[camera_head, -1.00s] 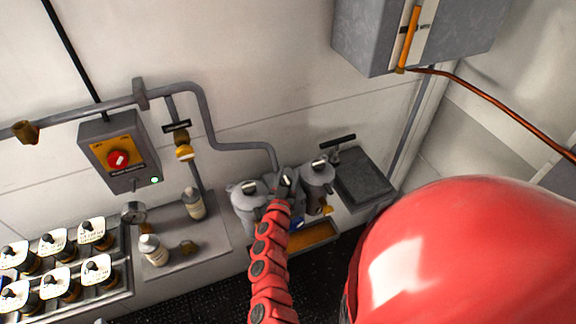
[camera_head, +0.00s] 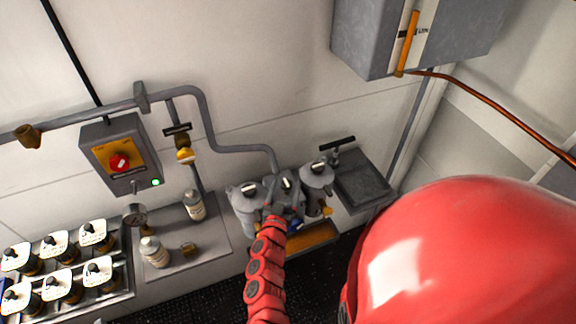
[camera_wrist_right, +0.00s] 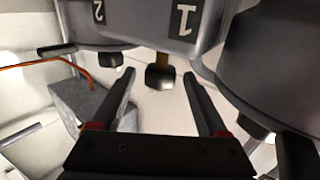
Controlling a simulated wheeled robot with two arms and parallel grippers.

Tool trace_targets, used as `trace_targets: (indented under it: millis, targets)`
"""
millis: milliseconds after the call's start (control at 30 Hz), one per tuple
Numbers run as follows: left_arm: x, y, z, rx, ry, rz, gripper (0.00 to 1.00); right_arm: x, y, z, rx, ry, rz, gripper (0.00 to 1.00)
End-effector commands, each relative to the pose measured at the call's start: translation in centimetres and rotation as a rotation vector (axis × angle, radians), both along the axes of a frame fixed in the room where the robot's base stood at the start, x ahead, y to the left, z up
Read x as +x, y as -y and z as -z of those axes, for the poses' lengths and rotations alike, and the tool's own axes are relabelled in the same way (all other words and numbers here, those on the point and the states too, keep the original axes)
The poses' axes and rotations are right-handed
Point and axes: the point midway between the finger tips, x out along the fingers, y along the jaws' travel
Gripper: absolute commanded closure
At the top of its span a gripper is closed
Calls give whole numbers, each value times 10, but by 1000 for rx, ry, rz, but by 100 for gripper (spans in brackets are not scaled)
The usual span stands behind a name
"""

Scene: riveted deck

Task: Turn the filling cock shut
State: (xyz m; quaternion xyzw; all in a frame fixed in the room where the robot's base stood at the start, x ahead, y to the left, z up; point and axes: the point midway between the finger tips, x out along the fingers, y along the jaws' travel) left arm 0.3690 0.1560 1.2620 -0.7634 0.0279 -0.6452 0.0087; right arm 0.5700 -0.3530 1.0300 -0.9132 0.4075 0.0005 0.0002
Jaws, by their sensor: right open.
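Which fitting is the filling cock I cannot tell for certain. In the right wrist view a black knob on a brass stem (camera_wrist_right: 160,76) shows below a grey vessel marked 1 (camera_wrist_right: 183,22), in line with the gap between my fingers. My right gripper (camera_wrist_right: 158,72) is open and empty, its fingers pointing toward that knob, with no contact visible. In the head view my red right arm reaches the grey canisters (camera_head: 248,190), and its fingers are mostly hidden there. A brass cock with a black cross handle (camera_head: 182,142) sits on a vertical pipe at the left. My left gripper is not in view.
A control box with a red knob (camera_head: 120,162) hangs on the wall. Bottles (camera_head: 193,205) and a gauge stand left of the canisters. A grey box (camera_head: 361,182) with a black lever (camera_head: 330,144) is at the right. An orange tray (camera_head: 312,236) lies below the canisters.

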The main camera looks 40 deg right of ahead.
Motion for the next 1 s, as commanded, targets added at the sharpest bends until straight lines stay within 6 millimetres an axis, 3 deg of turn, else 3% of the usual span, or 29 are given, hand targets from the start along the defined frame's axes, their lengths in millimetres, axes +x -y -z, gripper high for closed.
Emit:
trace_targets:
  millis: [300, 500, 1000]
  targets:
    - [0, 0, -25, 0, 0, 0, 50, -57, -64, -1, 5, -5, -5, 24]
    - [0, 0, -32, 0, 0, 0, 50, -78, -88, -1, 2, -4, -4, 24]
    - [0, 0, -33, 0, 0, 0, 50, -85, -95, 0, 0, -1, 0, 24]
